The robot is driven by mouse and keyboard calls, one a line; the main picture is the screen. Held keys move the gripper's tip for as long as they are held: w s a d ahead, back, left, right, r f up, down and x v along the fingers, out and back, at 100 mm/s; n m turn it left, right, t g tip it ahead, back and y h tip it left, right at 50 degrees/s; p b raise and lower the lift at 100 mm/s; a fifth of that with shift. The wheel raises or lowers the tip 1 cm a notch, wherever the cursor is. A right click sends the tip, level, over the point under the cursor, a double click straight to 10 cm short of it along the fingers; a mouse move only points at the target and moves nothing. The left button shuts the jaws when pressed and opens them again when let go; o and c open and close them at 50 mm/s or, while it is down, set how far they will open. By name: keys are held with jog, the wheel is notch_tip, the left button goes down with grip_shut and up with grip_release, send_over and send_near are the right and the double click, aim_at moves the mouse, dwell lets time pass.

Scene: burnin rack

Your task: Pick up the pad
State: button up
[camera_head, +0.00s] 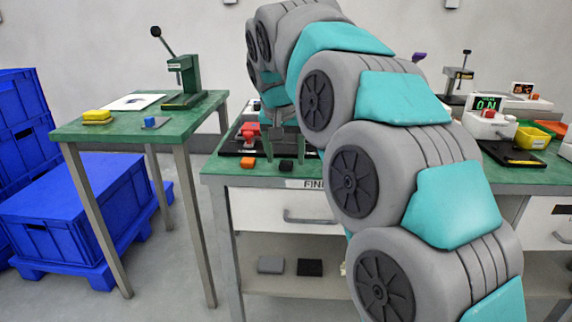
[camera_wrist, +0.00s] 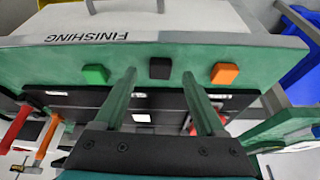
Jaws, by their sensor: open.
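No single pad is marked out, but three small blocks sit in a row near the front edge of the green FINISHING bench. The black block (camera_wrist: 160,68) is in the middle, with a green block (camera_wrist: 95,74) and an orange block (camera_wrist: 224,74) on either side. In the head view I see the black block (camera_head: 286,165) and the orange block (camera_head: 247,163); my arm seems to hide the green one. My gripper (camera_wrist: 159,76) is open and empty, its fingertips on either side of the black block in the wrist picture. Whether they reach its height I cannot tell.
A black tray with red parts (camera_head: 250,135) lies behind the blocks. The left table (camera_head: 75,132) holds a yellow pad (camera_head: 97,116), a blue block (camera_head: 150,122) and a press (camera_head: 186,75). A grey pad (camera_head: 271,264) and a black pad (camera_head: 310,267) lie on the lower shelf.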

jog(key=shift+w+f, duration=0.3)
jog(key=shift+f, duration=0.3)
grip_shut()
